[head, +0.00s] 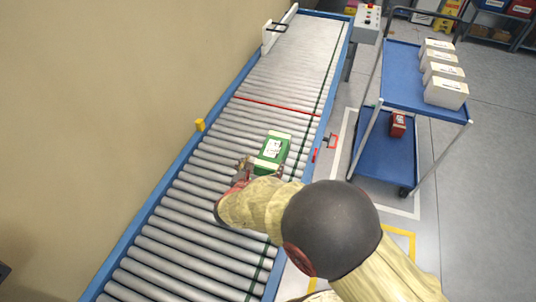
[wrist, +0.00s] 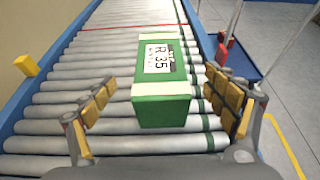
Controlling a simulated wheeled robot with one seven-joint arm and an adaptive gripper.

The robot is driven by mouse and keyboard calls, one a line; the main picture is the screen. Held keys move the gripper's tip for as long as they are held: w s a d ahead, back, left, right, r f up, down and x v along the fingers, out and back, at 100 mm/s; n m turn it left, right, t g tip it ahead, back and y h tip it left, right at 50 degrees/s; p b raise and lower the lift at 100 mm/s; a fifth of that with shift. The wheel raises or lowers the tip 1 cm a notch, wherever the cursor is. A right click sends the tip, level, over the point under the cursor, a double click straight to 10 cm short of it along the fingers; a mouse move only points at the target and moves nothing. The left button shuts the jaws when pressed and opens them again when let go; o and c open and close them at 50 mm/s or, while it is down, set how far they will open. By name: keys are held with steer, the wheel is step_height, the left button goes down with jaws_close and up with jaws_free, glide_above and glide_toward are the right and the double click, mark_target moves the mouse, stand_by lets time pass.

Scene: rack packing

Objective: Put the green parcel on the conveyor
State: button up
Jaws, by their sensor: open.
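The green parcel (head: 272,153) sits on the grey rollers of the conveyor (head: 215,170), toward its right side. It has pale bands at its ends and a white label; in the wrist view the parcel (wrist: 162,85) shows the label reading "R 35". My gripper (head: 258,177) is at the near end of the parcel, low over the rollers. In the wrist view my gripper (wrist: 165,115) is open, with one padded finger on each side of the parcel's near end. A gap shows between the left finger and the parcel, and also on the right.
A blue cart (head: 400,75) stands right of the conveyor with several white boxes on top and a red box (head: 398,124) on its lower shelf. A control box (head: 367,22) stands by the far right edge. A yellow block (head: 200,125) sits on the left rail. Rollers beyond the red line are clear.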

steer(key=shift+v, duration=1.3)
steer(key=w+a+r+n+y, duration=0.2)
steer(key=w+r+n+y, duration=0.3)
steer(key=r+n, duration=0.45)
steer(key=s+d+r+n+g+y, duration=0.1)
steer(key=s+r+n+y, duration=0.1)
steer(key=r+n, duration=0.35)
steer(key=s+d+r+n+y, duration=0.1)
steer(key=s+r+n, duration=0.1)
steer(key=r+n, duration=0.3)
steer(key=s+d+r+n+g+h, duration=0.1)
steer(key=s+d+n+g, duration=0.2)
steer(key=s+d+n, duration=0.7)
steer(key=s+d+r+n+g+h, duration=0.2)
steer(key=s+d+n, duration=0.8)
steer(key=s, duration=0.7)
steer(key=shift+d+g, duration=0.5)
steer(key=shift+r, duration=0.15)
